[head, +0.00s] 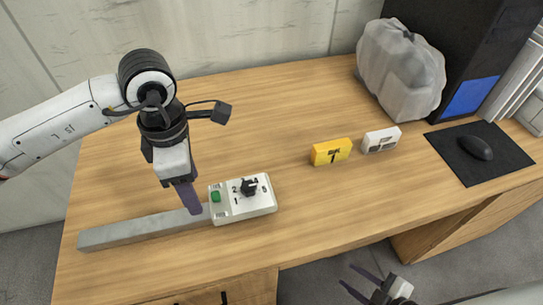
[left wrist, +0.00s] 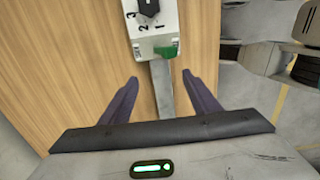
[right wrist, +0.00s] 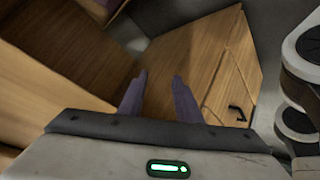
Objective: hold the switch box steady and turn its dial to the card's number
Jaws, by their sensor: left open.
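The switch box (head: 225,212) is a white block lying on the desk, with a green button at its left end and a black dial (head: 249,187) among printed numbers. The left wrist view shows the box (left wrist: 168,20) with 1, 2 and 3 beside the dial; I cannot tell which number it points to. A yellow card block (head: 331,152) stands farther right with a black mark, perhaps a 1 or 7. My left gripper (head: 193,210) is open at the box's left end, its fingers either side of a grey bar. My right gripper (head: 349,277) is open and empty, off the desk's front edge.
The grey bar (head: 140,230) extends left from the box along the desk (head: 250,110). A white block (head: 381,140) stands beside the yellow one. A grey bag (head: 400,70), a black computer case (head: 470,40) and a mouse (head: 475,148) on a mat are at the right. The back middle is clear.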

